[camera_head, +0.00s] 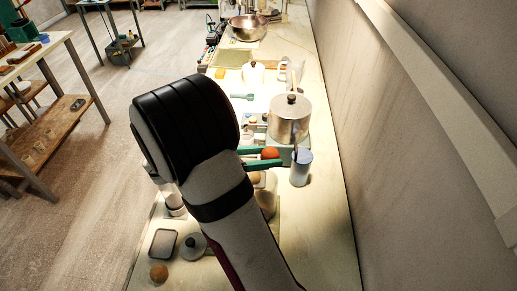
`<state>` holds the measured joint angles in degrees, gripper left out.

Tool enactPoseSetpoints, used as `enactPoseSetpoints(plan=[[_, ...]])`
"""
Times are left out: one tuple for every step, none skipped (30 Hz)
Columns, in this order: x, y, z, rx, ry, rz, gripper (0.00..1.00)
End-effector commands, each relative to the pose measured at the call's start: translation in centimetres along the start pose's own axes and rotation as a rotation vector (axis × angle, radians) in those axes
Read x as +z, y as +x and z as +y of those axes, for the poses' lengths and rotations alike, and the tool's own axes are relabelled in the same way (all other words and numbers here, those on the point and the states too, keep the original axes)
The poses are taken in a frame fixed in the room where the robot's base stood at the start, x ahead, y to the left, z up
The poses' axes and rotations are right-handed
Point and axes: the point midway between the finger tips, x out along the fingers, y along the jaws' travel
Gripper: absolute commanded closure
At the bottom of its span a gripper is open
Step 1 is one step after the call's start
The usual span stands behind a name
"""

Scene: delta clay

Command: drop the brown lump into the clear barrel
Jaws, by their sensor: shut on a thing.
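My gripper (280,155) shows its green fingers past my arm, right of the picture's middle. It is shut on a rounded, reddish-brown lump (270,153), held between the fingers. A pale, bluish-white upright cylinder (301,169), which looks like the clear barrel, stands just right of the fingertips. The lump is left of the barrel's top in the picture; I cannot tell its height above the counter. My arm hides the gripper's base and part of the counter.
A large metal pot (290,118) with a dark-knobbed lid stands close behind the barrel. A tan ball (159,272), a grey tray (162,243) and a lid (193,246) lie at the front left. The wall (400,150) bounds the counter on the right.

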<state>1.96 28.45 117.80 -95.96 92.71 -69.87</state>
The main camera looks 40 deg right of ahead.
Motion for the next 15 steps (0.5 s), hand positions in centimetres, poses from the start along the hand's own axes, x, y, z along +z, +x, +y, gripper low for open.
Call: enactPoseSetpoints(plan=[[-0.55,0.22,0.07,-0.001,-0.003,-0.001,1.0],[-0.8,0.31,0.11,0.0,-0.002,-0.001,1.0],[-1.09,0.43,0.16,0.0,-0.002,0.0,1.0],[-1.26,0.49,0.19,0.0,-0.002,0.0,1.0],[-1.38,0.54,0.2,0.001,-0.002,0.0,1.0],[-1.47,0.57,0.22,0.001,-0.001,0.0,1.0],[-1.51,0.58,0.22,0.001,-0.001,0.0,1.0],[-1.52,0.58,0.23,0.001,0.0,0.0,1.0],[-1.52,0.58,0.23,0.001,0.0,0.0,1.0],[-1.51,0.58,0.23,0.001,0.0,0.0,1.0],[-1.51,0.57,0.23,0.001,0.0,0.0,1.0],[-1.51,0.57,0.23,0.001,0.0,0.0,1.0],[-1.5,0.57,0.23,0.001,0.0,0.0,0.41],[-1.5,0.57,0.23,0.001,0.0,0.0,0.35],[-1.5,0.56,0.23,0.001,0.0,0.0,0.28]])
